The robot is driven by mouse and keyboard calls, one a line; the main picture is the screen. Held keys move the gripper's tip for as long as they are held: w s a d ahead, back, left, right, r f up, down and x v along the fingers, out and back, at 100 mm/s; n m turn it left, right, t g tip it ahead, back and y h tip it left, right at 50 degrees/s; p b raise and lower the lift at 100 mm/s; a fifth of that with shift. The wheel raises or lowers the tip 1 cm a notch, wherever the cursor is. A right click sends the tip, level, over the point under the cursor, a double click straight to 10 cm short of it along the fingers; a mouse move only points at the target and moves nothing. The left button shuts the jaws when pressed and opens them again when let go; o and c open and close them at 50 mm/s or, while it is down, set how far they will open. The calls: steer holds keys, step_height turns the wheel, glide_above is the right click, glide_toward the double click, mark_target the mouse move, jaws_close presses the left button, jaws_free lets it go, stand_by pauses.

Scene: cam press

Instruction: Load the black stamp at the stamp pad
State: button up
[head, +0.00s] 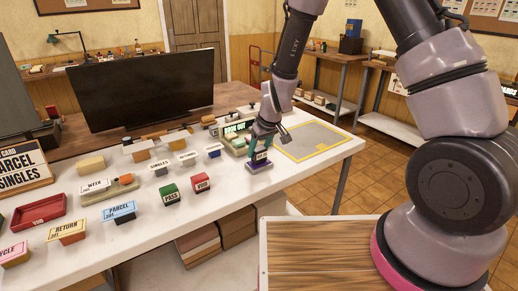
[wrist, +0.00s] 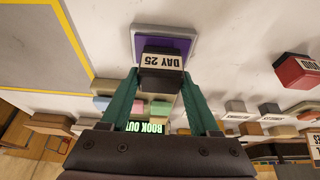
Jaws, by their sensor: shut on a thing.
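My gripper (wrist: 160,75), with teal fingers, is shut on a black stamp (wrist: 160,82) labelled "DAY 25". The stamp is upright in the wrist view, over a purple stamp pad (wrist: 178,46) in a pale tray. In the head view my gripper (head: 264,140) points down at the pad (head: 259,167) near the right part of the white table. The stamp (head: 261,156) is right at the pad's top. I cannot tell whether its underside touches the pad, since that face is hidden.
A green PASS stamp (head: 170,194) and a red stamp (head: 200,183) stand left of the pad. Several labelled stamps cover the table further left. A yellow-bordered grey mat (head: 314,139) lies clear to the right. A lit "BOOK OUT" display (head: 237,127) stands behind.

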mark_target(259, 148)
steer(key=shift+f, duration=0.4)
stand_by(1.0)
steer(key=shift+r, duration=3.6)
